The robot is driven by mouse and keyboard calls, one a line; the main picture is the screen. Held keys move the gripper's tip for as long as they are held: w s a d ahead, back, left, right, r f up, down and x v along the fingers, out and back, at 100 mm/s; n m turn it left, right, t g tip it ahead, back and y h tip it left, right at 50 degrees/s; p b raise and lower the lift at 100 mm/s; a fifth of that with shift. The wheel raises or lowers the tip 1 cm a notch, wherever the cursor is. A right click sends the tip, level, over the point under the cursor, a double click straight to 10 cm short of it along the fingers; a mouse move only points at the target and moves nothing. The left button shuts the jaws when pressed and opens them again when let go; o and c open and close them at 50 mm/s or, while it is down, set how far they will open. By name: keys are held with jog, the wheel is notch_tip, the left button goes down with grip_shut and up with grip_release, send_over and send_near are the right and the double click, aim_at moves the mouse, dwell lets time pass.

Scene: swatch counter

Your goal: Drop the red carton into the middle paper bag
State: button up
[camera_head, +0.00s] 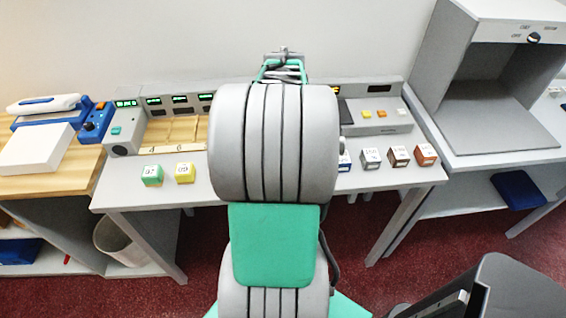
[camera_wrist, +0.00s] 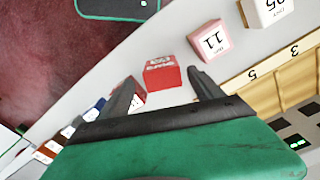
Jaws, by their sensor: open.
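The red carton (camera_wrist: 162,74) stands on the pale counter in the wrist view, ahead of my gripper (camera_wrist: 164,84) and roughly between its fingertips. My gripper is open, with nothing held. Whether the fingertips reach down beside the carton I cannot tell. In the head view my arm hides the red carton, and only the top of my gripper (camera_head: 284,66) shows. The middle one cannot be picked out.
Another red carton (camera_wrist: 137,98) is partly hidden behind the left finger. A pink carton (camera_wrist: 209,41) and a white carton (camera_wrist: 268,10) stand nearby. Green (camera_head: 151,175) and yellow (camera_head: 184,173) cartons stand left of my arm; grey (camera_head: 370,158), dark (camera_head: 398,156) and brown (camera_head: 425,154) ones stand right.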

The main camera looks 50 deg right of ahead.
jog(key=f, duration=0.4)
jog(key=shift+w+a+f, duration=0.1)
jog(key=shift+w, duration=0.1)
jog(key=shift+c, duration=0.3)
